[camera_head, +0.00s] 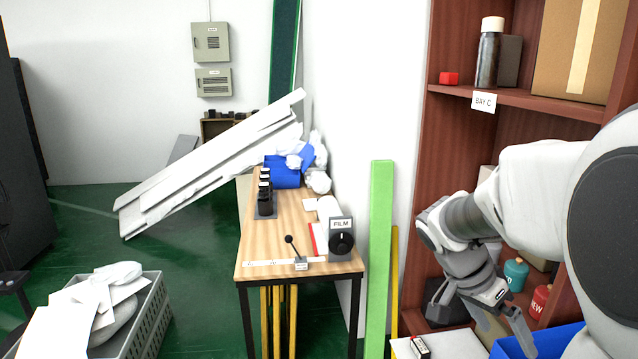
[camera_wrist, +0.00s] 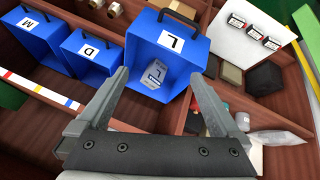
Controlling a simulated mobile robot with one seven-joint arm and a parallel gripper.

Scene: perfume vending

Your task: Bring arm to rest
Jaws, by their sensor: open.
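My arm comes in from the right in the head view, and my gripper (camera_head: 505,335) points down by the shelf, beside a blue bin at the lower right edge. In the wrist view my gripper (camera_wrist: 160,76) has its two fingers wide apart with nothing held between them. Beyond the fingertips stands a blue bin marked L (camera_wrist: 192,62). A small pale labelled item (camera_wrist: 153,73) lies in that bin, apart from the fingers. The fingers overlap the bin's lower edge in the picture; I cannot tell how near they are to it.
Blue bins marked D (camera_wrist: 88,52) and M (camera_wrist: 28,24) stand left of bin L. A white board with several small boxes (camera_wrist: 237,22) is at the upper right. A wooden table (camera_head: 290,230) and a green post (camera_head: 380,255) stand left of the shelf (camera_head: 450,130).

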